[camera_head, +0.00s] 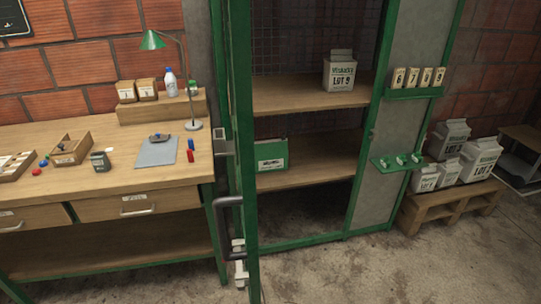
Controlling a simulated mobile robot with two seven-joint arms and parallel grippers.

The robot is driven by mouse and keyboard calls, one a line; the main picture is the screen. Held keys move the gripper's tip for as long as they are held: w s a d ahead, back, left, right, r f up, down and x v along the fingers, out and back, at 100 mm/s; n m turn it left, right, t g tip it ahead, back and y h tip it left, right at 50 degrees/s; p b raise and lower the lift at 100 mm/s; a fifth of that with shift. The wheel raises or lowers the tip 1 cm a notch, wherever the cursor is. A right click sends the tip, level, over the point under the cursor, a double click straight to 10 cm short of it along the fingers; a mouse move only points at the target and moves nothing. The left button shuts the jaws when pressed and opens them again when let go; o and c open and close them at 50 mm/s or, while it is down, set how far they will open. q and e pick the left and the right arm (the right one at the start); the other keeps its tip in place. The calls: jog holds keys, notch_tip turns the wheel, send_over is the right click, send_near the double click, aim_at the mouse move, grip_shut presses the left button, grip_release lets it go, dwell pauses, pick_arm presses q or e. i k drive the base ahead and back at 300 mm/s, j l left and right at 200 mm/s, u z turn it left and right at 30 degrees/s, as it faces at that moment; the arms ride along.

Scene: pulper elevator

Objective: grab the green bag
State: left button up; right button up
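A green bag-like item (272,155) with a white label stands at the left end of the middle shelf in the green-framed cage cabinet. Its left side is close to the cabinet's green front post, and its label is too small to read. Neither of my grippers shows in this view.
The tall green post (239,100) with a grey handle (229,203) stands between workbench (150,187) and cabinet shelves. A white LOT 9 bag (340,72) sits on the upper shelf (290,95). Floor in front is clear.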

aim_at(272, 154)
jog(key=l+u, duration=0.35)
jog(key=l, duration=1.05)
jog(key=i+l+z, duration=0.1)
jog(key=i+l, duration=0.15)
jog(key=l, duration=0.25)
jog(key=i+l+z, duration=0.15)
jog(key=i+l, duration=0.15)
jog(key=l, duration=0.2)
